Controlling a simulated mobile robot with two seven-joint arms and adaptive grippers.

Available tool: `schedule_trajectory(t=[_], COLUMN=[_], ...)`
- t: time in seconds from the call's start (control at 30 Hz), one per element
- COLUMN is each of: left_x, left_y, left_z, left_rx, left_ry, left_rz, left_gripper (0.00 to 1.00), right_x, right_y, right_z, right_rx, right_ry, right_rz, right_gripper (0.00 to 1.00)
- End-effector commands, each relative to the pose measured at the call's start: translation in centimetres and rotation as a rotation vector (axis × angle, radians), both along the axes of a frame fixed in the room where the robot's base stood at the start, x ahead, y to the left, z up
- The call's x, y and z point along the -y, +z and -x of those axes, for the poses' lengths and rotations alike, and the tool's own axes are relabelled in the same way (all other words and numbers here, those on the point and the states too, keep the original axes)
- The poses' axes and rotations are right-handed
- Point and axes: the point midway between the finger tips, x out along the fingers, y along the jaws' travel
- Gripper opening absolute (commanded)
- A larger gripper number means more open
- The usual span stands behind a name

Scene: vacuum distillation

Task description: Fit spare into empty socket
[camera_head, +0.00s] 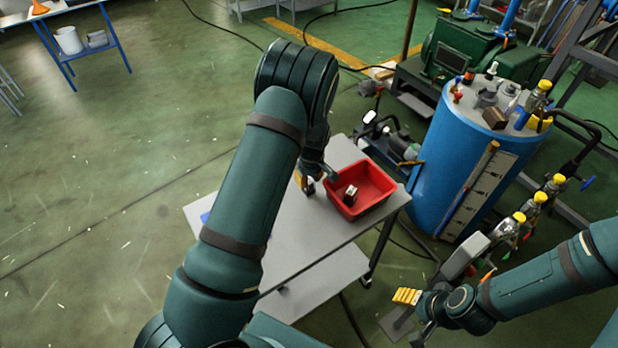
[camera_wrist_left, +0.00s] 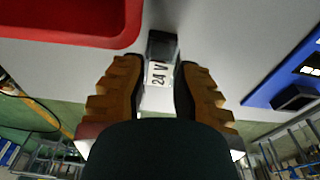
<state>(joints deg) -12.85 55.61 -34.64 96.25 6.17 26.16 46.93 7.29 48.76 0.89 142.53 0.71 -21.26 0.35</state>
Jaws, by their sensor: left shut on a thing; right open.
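My left gripper (camera_wrist_left: 160,92) is shut on a small block with a white label reading "24 V" (camera_wrist_left: 158,74) and a dark end (camera_wrist_left: 162,46). It is over the grey table beside the red bin; whether the block touches the table is unclear. In the head view my left arm mostly hides this gripper (camera_head: 305,183). A similar dark and pale block (camera_head: 350,195) lies in the red bin (camera_head: 375,205). A blue board (camera_wrist_left: 262,97) with a black block and white parts is at right in the left wrist view; no empty socket is clearly visible. My right gripper (camera_head: 407,297) is open, away from the table.
The grey table (camera_head: 300,240) has bare room around the bin. A blue tank (camera_head: 430,165) with fittings on top stands right of the table. Yellow-capped valves (camera_head: 537,198) and a grey box (camera_head: 465,254) stand near my right arm. A green pump (camera_head: 465,50) is behind.

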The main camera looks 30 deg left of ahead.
Motion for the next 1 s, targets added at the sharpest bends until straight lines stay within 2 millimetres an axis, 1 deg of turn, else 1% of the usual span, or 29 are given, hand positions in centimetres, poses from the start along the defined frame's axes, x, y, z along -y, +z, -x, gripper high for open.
schedule_trajectory(t=[0.1, 0.13, 0.17, 0.2, 0.47, 0.57, 0.67, 0.73, 1.0], left_x=[0.0, 0.0, 0.0, 0.0, 0.0, 0.0, 0.1, 0.3, 0.9], left_y=[-0.2, -0.2, -0.1, -0.1, -0.1, 0.3, 1.4, 2.6, 8.1], left_z=[0.0, 0.0, 0.0, 0.0, 0.0, 0.0, 0.0, 0.1, 0.4], left_rx=[0.000, 0.000, 0.000, 0.000, 0.000, 0.001, 0.003, 0.004, 0.003], left_ry=[0.000, 0.000, 0.000, 0.000, 0.000, 0.000, 0.000, 0.000, -0.001], left_rz=[0.000, 0.000, 0.000, 0.000, 0.000, -0.001, -0.001, 0.000, 0.000], left_gripper=[0.00, 0.39, 0.50, 0.53, 0.53, 0.53, 0.53, 0.53, 0.53], right_x=[0.0, 0.0, 0.0, 0.0, 0.0, 0.0, 0.0, 0.0, 0.1], right_y=[-0.2, -0.1, -0.1, -0.1, -0.1, 0.1, 0.2, 0.4, 1.1], right_z=[0.0, 0.0, 0.0, 0.0, 0.0, 0.0, -0.1, -0.1, -0.3], right_rx=[-0.001, -0.001, -0.001, -0.001, -0.001, 0.000, 0.002, 0.002, 0.007], right_ry=[0.000, 0.000, 0.000, 0.000, 0.000, 0.000, -0.002, -0.002, -0.006], right_rz=[0.000, 0.000, 0.000, 0.000, 0.000, 0.000, 0.000, 0.000, 0.002], right_gripper=[0.58, 0.58, 0.58, 0.58, 0.58, 0.58, 0.58, 0.58, 0.58])
